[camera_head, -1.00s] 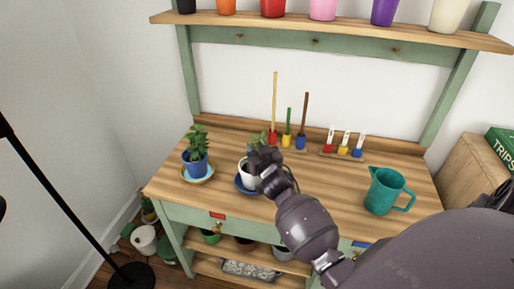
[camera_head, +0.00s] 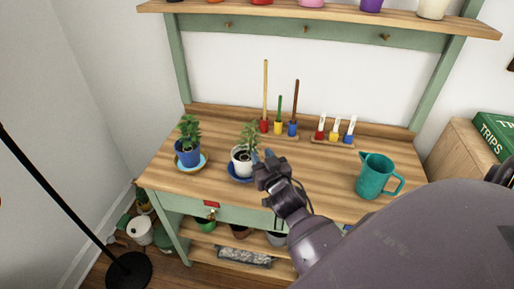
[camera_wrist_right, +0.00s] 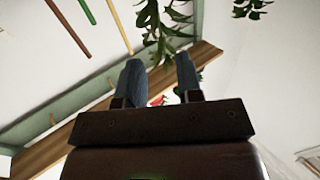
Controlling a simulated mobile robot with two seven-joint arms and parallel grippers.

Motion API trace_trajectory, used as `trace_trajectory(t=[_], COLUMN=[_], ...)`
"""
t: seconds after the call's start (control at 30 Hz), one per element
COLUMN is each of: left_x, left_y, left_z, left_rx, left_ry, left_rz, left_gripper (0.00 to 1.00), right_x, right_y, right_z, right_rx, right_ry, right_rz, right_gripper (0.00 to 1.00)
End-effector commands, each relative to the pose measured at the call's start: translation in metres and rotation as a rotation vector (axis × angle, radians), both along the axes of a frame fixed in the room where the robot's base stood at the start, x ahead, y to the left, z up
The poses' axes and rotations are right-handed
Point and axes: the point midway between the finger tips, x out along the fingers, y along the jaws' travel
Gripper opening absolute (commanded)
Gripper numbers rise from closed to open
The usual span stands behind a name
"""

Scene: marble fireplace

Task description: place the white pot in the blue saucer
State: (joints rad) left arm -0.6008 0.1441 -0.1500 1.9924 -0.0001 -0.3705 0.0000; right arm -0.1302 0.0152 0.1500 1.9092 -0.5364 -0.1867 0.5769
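The white pot (camera_head: 241,168), holding dark soil and a leafy plant (camera_head: 248,137), stands upright on the blue saucer (camera_head: 231,173) on the potting bench. The saucer's rim shows at its left and front; the right side is partly hidden. My right gripper (camera_head: 263,161) is just right of the pot, open, with no pot between its fingers. In the right wrist view its two fingers (camera_wrist_right: 158,75) are spread apart, with plant leaves (camera_wrist_right: 160,25) beyond them. Whether a finger touches the pot cannot be told. My left gripper is out of view.
A blue pot (camera_head: 187,154) with a plant stands on a saucer at the left. A teal pitcher (camera_head: 374,177) stands at the right. Tools in coloured holders (camera_head: 279,128) line the back. Bare wood (camera_head: 325,165) lies between the gripper and pitcher.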

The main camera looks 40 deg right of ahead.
Motion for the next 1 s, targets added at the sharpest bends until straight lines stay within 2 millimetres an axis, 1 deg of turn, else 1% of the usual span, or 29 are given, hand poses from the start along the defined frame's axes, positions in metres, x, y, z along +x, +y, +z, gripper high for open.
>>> trace_trajectory(t=[0.03, 0.17, 0.27, 0.37, 0.4, 0.47, 0.5, 0.57, 0.6, 0.7, 0.8, 0.83, 0.9, 1.0], left_x=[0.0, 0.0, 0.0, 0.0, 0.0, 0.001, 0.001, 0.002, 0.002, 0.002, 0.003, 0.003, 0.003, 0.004], left_y=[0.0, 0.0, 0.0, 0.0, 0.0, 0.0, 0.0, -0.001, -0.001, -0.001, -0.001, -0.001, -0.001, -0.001], left_z=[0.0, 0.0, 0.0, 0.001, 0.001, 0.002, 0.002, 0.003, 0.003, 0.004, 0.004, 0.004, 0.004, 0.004], left_rx=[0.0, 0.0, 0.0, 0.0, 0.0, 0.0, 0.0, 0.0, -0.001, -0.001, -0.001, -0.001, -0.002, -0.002], left_ry=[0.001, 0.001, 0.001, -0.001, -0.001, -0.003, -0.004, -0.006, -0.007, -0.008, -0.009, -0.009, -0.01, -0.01], left_rz=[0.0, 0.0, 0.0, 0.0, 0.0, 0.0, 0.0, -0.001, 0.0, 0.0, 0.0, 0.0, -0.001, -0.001], left_gripper=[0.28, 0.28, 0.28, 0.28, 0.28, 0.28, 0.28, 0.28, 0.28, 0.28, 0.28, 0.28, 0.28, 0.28], right_x=[-0.005, -0.012, -0.022, -0.046, -0.06, -0.083, -0.099, -0.124, -0.139, -0.173, -0.196, -0.2, -0.205, -0.207], right_y=[0.001, 0.003, 0.007, 0.015, 0.02, 0.03, 0.037, 0.047, 0.054, 0.07, 0.08, 0.083, 0.086, 0.086], right_z=[0.0, 0.0, -0.012, -0.039, -0.054, -0.076, -0.09, -0.11, -0.121, -0.143, -0.155, -0.157, -0.16, -0.161], right_rx=[0.001, -0.001, -0.004, -0.014, -0.017, -0.021, -0.024, -0.023, -0.022, -0.018, -0.013, -0.011, -0.011, -0.01], right_ry=[0.001, 0.001, 0.037, 0.127, 0.176, 0.254, 0.307, 0.384, 0.43, 0.525, 0.584, 0.594, 0.607, 0.612], right_rz=[0.0, 0.001, 0.01, 0.039, 0.056, 0.088, 0.112, 0.148, 0.173, 0.227, 0.265, 0.273, 0.284, 0.287], right_gripper=[0.33, 0.33, 0.33, 0.33, 0.33, 0.33, 0.33, 0.33, 0.33, 0.33, 0.33, 0.33, 0.33, 0.33])
